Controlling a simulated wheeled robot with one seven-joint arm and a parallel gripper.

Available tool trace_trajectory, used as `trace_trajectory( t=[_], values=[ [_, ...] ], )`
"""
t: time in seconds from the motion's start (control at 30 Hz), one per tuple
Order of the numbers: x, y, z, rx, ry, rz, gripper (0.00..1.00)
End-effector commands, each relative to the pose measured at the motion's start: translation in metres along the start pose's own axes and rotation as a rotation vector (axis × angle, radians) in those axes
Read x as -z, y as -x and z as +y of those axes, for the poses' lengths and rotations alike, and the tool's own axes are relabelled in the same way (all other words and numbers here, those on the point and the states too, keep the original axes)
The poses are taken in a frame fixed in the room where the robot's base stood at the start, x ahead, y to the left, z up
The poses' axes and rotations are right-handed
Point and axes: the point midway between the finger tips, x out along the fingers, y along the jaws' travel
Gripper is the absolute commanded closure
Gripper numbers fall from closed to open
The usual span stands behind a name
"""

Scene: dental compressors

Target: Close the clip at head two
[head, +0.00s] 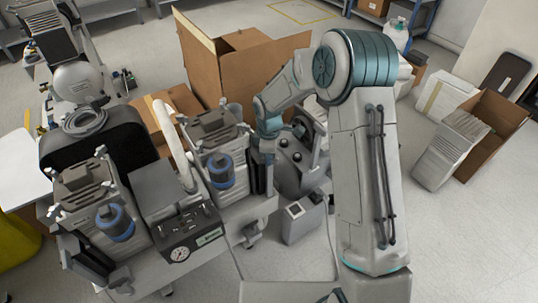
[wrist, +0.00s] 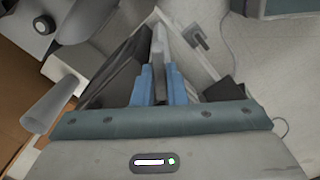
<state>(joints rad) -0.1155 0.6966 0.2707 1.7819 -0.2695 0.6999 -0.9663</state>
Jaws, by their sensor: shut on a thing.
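Two compressor heads with grey ribbed bodies and blue-banded canisters stand on the bench unit in the head view, one at the left (head: 88,192) and one nearer the middle (head: 213,135). No label shows which is head two. My gripper (head: 262,172) points down at the right side of the middle head, its fingertips mostly hidden. In the wrist view, its blue fingers (wrist: 160,84) are close together on a thin grey part (wrist: 160,52) beside a dark panel. I cannot tell whether this part is the clip, or the clip's position.
A grey unit with a gauge (head: 178,222) stands between the heads, with a pale hose (head: 173,140) rising beside it. A grey unit with knobs (head: 298,165) is close right of my gripper. Cardboard boxes (head: 245,72) stand behind.

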Motion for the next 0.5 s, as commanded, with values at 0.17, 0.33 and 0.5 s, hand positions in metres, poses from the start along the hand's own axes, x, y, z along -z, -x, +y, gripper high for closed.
trace_trajectory(
  t=[0.17,0.33,0.5],
  values=[
    [0.0011,0.0012,0.0003,-0.002,-0.165,0.001,1.00],
    [0.0009,0.0011,0.0005,-0.003,-0.326,0.001,1.00],
    [0.0009,0.0011,0.0006,-0.003,-0.487,0.002,1.00]
  ],
)
